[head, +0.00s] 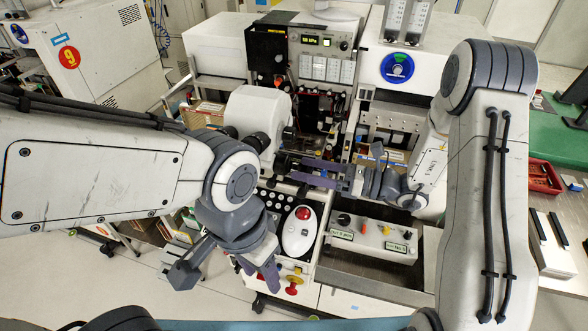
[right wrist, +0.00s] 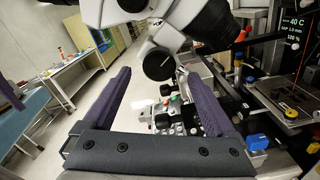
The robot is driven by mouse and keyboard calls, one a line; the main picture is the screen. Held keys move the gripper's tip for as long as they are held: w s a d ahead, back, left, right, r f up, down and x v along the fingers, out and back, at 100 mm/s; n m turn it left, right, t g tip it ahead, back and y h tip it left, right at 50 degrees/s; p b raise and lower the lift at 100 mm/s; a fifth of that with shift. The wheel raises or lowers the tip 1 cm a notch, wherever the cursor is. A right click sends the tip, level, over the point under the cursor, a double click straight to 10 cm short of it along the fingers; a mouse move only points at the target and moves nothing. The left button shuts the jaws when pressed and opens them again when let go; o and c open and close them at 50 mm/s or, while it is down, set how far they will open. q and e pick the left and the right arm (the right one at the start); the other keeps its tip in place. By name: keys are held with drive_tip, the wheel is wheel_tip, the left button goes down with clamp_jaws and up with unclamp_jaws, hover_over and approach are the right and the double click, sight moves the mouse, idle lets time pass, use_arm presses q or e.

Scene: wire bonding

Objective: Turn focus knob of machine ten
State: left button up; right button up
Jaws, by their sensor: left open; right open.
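The microscope (head: 258,108) is a white body with black eyepieces, in the middle of the head view. In the right wrist view, a dark round knob (right wrist: 157,62) on its side, likely the focus knob, appears between my right fingertips, with no clear contact. My right gripper (head: 288,168) is open and points left, just below and right of the microscope; its two purple fingers also show in the right wrist view (right wrist: 160,76). My left gripper (head: 258,274) is open and hangs low at the front of the machine, beside the white control mouse. The knob is hard to make out in the head view.
A control panel with a red-topped white device (head: 300,231) lies in front of the microscope. A white knob box (head: 372,238) stands right of it. A red tray (head: 543,177) is at the far right. A machine marked 9 (head: 80,70) stands at left; floor shows between.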

drive_tip(key=b+v, duration=0.1)
drive_tip(key=v, duration=0.5)
drive_tip(key=shift+d, duration=0.2)
